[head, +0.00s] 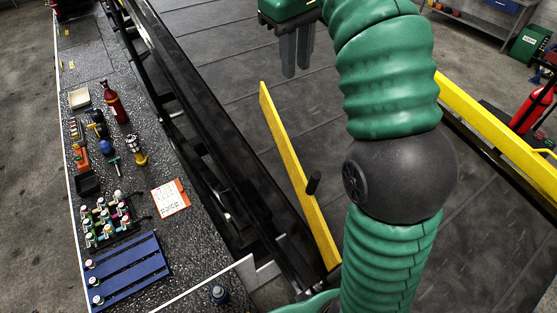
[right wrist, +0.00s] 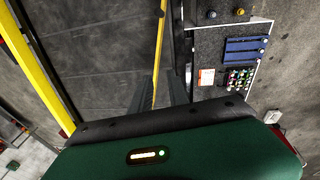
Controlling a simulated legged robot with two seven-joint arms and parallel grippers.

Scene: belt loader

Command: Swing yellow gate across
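The yellow gate (head: 285,140) is a long flat bar lying diagonally over the dark belt in the head view. A short black peg handle (head: 313,183) stands up from it, nearer its near end. The near end is by the black side rail, partly close to my right arm. My right gripper (head: 297,70) is beyond the gate's far end, fingers pointing down, apart from the gate and empty. In the right wrist view, the yellow gate (right wrist: 158,50) shows as a thin strip between the spread grey fingers (right wrist: 163,90). My left gripper is out of view.
A black side rail (head: 190,90) runs along the belt's left. Beyond it, a speckled shelf (head: 150,275) holds a blue slatted rack (head: 128,272), a red bottle (head: 115,103) and small tools. A yellow rail (head: 490,125) bounds the belt's right. The belt around the gate is clear.

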